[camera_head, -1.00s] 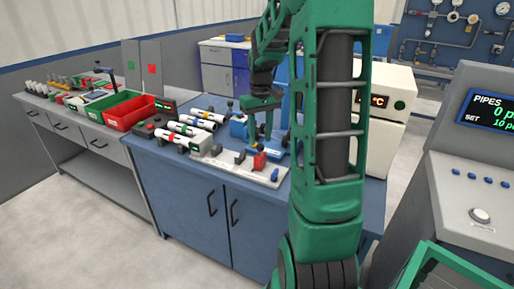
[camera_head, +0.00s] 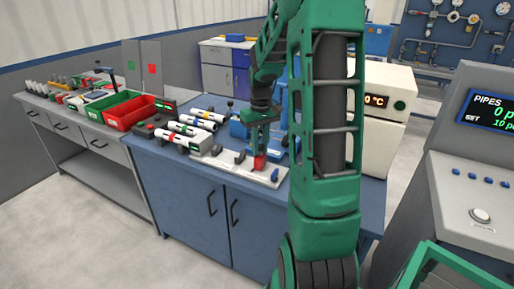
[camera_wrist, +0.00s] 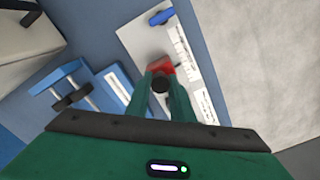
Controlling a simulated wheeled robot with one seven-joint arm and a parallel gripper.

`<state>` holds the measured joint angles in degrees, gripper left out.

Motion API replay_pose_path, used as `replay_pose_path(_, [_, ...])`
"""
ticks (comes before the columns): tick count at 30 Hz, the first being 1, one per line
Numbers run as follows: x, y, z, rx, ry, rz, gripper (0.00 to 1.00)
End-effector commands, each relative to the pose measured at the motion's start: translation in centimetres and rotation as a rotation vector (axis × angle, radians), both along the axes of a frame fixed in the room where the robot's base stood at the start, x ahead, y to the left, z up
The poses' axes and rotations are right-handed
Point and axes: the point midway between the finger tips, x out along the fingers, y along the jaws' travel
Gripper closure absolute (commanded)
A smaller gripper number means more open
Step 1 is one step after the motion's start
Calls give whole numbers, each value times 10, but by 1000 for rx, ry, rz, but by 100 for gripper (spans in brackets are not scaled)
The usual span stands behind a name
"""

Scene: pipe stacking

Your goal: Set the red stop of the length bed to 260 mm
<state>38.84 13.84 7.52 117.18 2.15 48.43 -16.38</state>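The length bed (camera_head: 222,163) is a pale plate lying along the front edge of the blue bench, with a printed scale strip (camera_wrist: 204,108) in the wrist view. Its red stop (camera_head: 259,162) stands towards the bed's right part; in the wrist view the red stop (camera_wrist: 161,66) shows at my fingertips, with a dark round knob (camera_wrist: 161,84) between the fingers. My gripper (camera_head: 263,146) points down over the stop. In the wrist view my gripper (camera_wrist: 161,78) has its fingers apart on either side of the knob; whether they touch it is unclear. The scale numbers are unreadable.
A blue clamp-like fixture (camera_wrist: 70,88) lies beside the bed. A blue piece (camera_wrist: 161,17) sits at the bed's end. Banded white pipes (camera_head: 190,128) lie left of the bed. Red (camera_head: 130,113) and green bins stand farther left.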

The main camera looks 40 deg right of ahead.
Motion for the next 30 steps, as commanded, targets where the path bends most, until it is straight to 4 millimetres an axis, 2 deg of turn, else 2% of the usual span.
replay_pose_path(4, [-10,-3,1,-1,1,0,100])
replay_pose_path(10, [-40,-14,1,1,2,-4,100])
replay_pose_path(18, [-44,-15,0,1,5,-4,100])
replay_pose_path(19, [-45,-15,0,1,5,-5,77])
replay_pose_path(21, [-45,-16,0,0,5,-6,60])
replay_pose_path(30, [-42,-15,1,1,2,-2,60])
